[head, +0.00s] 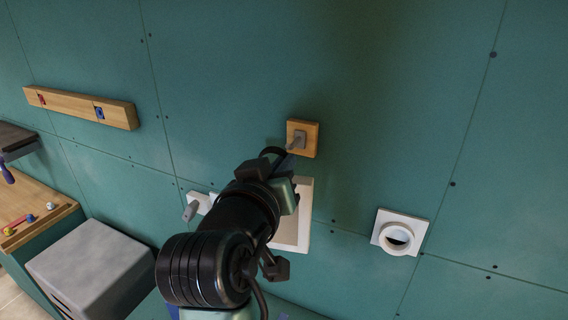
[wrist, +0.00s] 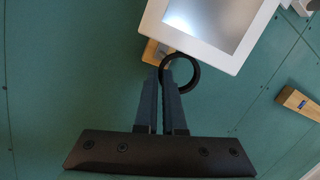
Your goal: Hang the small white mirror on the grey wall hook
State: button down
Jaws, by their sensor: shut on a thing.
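The small white mirror (head: 305,216) hangs from my gripper in front of the green wall, partly hidden by my arm in the head view. Its white frame and grey glass (wrist: 210,28) show in the wrist view, with a black ring (wrist: 194,77) at its edge. My gripper (wrist: 166,75) is shut on that ring. The grey wall hook (head: 296,140) sticks out from a wooden block (head: 311,139), just above the mirror in the head view. In the wrist view the block (wrist: 151,53) shows partly behind the ring; I cannot tell whether the ring touches the hook.
A white round fitting (head: 398,238) is on the wall at right. Another white plate with a grey peg (head: 191,210) is left of my arm. A wooden rail (head: 80,106) is at upper left. A grey box (head: 88,262) and a wooden bench top (head: 38,212) stand at lower left.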

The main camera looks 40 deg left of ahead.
jog(key=shift+w+a+r, duration=0.2)
jog(key=shift+w+r, duration=0.1)
jog(key=shift+w, duration=0.35)
jog(key=shift+w+p, duration=0.15)
jog(key=shift+p, duration=0.15)
dwell(0.4)
jog(key=shift+w+f, duration=0.1)
jog(key=shift+w, duration=0.25)
jog(key=shift+a, duration=0.1)
jog(key=shift+w+d+r+x, duration=0.1)
jog(key=shift+d+r+x, duration=0.05)
jog(key=shift+x, duration=0.8)
jog(key=shift+w+d+r+x, duration=0.1)
jog(key=shift+d+r+x, duration=0.05)
jog(key=shift+x, duration=0.75)
jog(key=shift+w+d+r+x, duration=0.1)
jog(key=shift+r+x, duration=0.05)
jog(key=shift+x, duration=0.8)
